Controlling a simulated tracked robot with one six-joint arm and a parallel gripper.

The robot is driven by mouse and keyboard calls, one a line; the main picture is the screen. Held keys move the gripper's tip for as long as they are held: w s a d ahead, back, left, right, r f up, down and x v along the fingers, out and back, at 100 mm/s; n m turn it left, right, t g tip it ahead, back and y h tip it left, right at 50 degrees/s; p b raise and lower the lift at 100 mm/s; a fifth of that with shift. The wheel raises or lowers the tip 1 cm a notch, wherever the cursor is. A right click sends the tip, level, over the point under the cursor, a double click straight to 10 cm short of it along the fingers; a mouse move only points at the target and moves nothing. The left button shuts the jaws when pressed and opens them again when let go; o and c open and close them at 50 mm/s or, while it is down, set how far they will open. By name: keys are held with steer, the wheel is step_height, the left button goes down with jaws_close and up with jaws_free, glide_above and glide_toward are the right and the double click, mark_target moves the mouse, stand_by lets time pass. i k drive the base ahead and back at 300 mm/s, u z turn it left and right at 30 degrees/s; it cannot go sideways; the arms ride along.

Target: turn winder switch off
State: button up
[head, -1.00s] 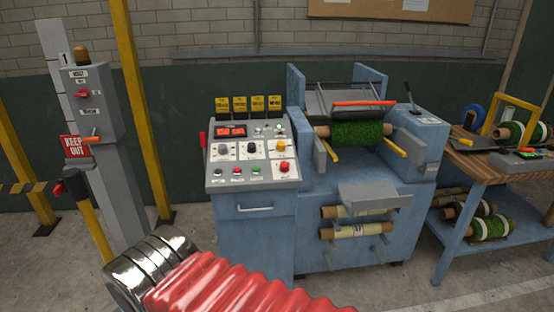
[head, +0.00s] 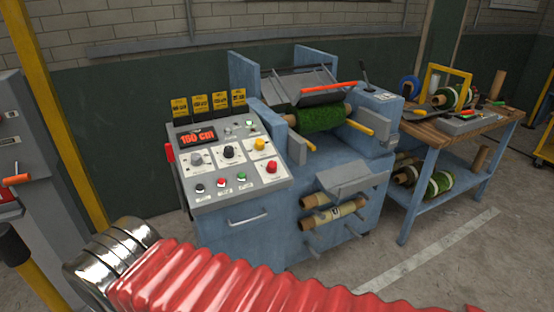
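The blue winder machine (head: 318,185) stands at the centre, with a green turf roll (head: 322,119) across its top. Its sloping control panel (head: 262,187) carries a grey knob (head: 196,159), a black knob (head: 228,152), a yellow knob (head: 259,144), a red button (head: 271,167) and a row of small buttons. The red display (head: 198,138) reads about 150 cm. The panel labels are too small to read, so I cannot tell which control is the winder switch. My red ribbed arm crosses the bottom of the head view; my gripper is out of view.
A grey box with an orange handle (head: 16,179) is cut off at the left edge, near a yellow post (head: 58,110). A wooden-topped bench (head: 420,129) with turf rolls and tools stands at the right. Floor is clear at the lower right.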

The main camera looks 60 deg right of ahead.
mark_target(271, 167)
steer(key=z, duration=0.35)
steer(key=i, duration=0.55)
steer(key=z, duration=0.8)
steer(key=i, duration=0.45)
steer(key=z, duration=0.25)
